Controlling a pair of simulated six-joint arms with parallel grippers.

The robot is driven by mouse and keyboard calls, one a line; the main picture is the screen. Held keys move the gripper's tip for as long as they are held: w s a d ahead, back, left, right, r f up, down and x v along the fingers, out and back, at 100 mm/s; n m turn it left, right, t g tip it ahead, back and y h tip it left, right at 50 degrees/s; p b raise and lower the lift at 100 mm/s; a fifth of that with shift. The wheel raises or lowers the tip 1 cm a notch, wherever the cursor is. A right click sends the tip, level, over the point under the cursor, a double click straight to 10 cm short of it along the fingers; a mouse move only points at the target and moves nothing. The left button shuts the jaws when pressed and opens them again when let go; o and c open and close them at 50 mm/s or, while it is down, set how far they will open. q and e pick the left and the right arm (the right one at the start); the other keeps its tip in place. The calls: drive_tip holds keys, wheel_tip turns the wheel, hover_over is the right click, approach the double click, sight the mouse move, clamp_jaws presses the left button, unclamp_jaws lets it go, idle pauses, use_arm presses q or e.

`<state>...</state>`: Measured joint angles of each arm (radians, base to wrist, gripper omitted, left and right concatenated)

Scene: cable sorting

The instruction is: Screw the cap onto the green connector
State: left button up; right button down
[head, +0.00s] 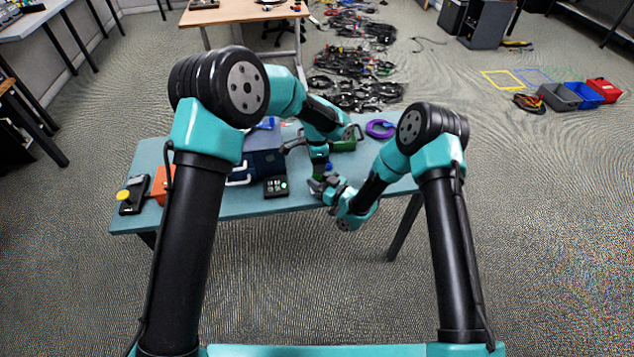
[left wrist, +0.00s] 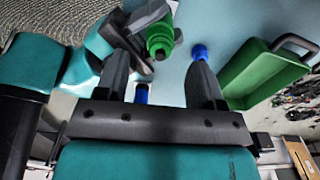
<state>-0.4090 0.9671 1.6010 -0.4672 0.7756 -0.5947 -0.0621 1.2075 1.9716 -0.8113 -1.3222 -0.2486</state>
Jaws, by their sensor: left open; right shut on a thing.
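The green connector (left wrist: 160,38) is a stepped green cylinder with a dark end. It shows at the top middle of the left wrist view, where the dark fingers of my right gripper (left wrist: 148,16) are shut on it. My left gripper (left wrist: 161,78) is open, its two fingers spread below and beside the connector, without touching it clearly. A blue piece (left wrist: 200,52) shows by the tip of the right-hand finger. Another blue piece (left wrist: 141,93) shows between the fingers. I cannot tell which is the cap. In the head view my right gripper (head: 324,186) is at the table's front edge.
A green tray (left wrist: 262,75) with a dark handle stands close to the left gripper. The blue-grey table (head: 240,207) also holds a dark blue toolbox (head: 265,163), a black box with buttons (head: 275,187), an orange box (head: 160,184) and a purple coil (head: 380,128).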

use_arm(q)
wheel_tip(320, 180, up, 7)
drive_tip(key=shift+r, duration=0.2)
use_arm(e)
drive_tip(key=c, duration=0.6)
unclamp_jaws()
drive_tip(key=shift+c, duration=0.2)
drive_tip(key=shift+d, duration=0.1)
drive_tip(key=v, duration=1.7)
drive_tip(key=shift+s+d, duration=0.1)
